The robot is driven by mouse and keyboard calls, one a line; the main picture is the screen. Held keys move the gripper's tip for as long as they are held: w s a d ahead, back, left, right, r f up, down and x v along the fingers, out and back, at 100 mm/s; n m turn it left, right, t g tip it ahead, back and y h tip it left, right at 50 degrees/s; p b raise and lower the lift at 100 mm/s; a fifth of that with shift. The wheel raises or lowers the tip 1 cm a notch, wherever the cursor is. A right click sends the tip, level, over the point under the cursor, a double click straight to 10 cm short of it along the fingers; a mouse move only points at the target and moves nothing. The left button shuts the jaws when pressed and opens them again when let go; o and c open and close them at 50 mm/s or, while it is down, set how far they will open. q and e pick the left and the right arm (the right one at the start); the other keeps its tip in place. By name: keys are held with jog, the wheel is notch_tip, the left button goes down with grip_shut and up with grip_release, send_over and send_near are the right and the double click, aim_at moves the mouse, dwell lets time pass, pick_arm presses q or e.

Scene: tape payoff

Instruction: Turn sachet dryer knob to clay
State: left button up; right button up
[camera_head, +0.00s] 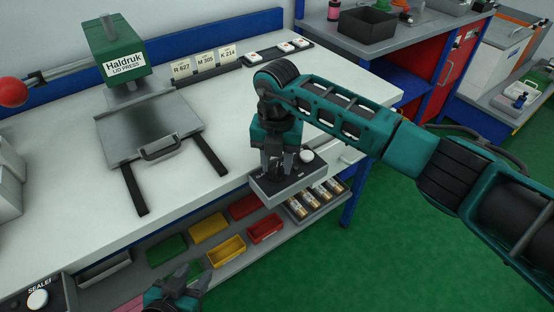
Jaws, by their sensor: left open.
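A grey control box (290,190) sits at the front edge of the white bench. My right gripper (279,172) points down over the box, just left of the white knob. Its fingers reach the top of the box, and whatever is between them is hidden. I cannot tell which box is the sachet dryer, and no clay mark is readable. My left gripper (188,279) is open at the bottom edge, low in front of the shelf and partly cut off.
A green lid press (117,49) stands at the back left. A sealer box with a white knob (38,299) is at the lower left. Yellow (208,229), red and green bins and a tray of small rolls (318,201) are under the bench. Green floor is open at right.

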grip_shut()
dwell(0.3)
